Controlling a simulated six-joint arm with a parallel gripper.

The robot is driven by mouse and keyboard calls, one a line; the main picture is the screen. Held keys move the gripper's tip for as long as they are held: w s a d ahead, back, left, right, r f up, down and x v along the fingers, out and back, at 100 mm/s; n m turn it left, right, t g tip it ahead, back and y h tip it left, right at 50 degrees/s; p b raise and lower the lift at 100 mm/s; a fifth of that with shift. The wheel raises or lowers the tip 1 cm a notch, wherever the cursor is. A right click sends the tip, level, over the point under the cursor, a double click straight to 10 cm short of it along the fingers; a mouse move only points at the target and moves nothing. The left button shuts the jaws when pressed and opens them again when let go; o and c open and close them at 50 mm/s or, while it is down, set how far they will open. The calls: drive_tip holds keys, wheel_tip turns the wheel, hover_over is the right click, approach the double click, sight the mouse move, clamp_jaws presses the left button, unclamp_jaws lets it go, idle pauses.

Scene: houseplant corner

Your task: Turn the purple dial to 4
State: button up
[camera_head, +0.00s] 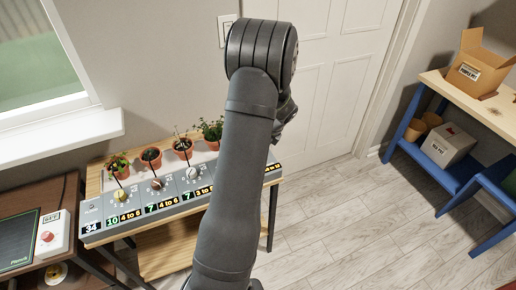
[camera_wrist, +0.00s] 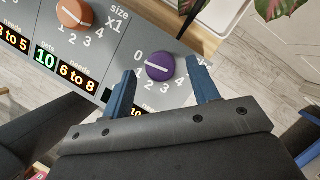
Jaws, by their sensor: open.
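The purple dial (camera_wrist: 159,64) is in the wrist view, on the grey panel (camera_wrist: 120,62), with a white line across its top. Printed numbers run around it: 0 at its left, 4 at its lower right. Which end of the line is the pointer is hard to tell; the line runs from the 0 and 1 side toward the right. My gripper (camera_wrist: 160,69) is open, its two blue fingers on the left and right of the dial, with a gap visible on each side. In the head view my arm hides the purple dial and the gripper.
An orange dial (camera_wrist: 74,13) sits left of it. In the head view, several potted plants, such as one in a terracotta pot (camera_head: 151,156), stand behind the panel. A yellow dial (camera_head: 120,195) is at the panel's left. A blue-framed bench (camera_head: 435,150) stands apart at right.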

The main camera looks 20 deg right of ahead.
drive_tip(key=shift+w+a+f, duration=0.15)
drive_tip(key=shift+w+f, duration=0.05)
drive_tip(key=shift+f, duration=0.45)
drive_tip(key=c, duration=1)
drive_tip(key=shift+o, duration=0.2)
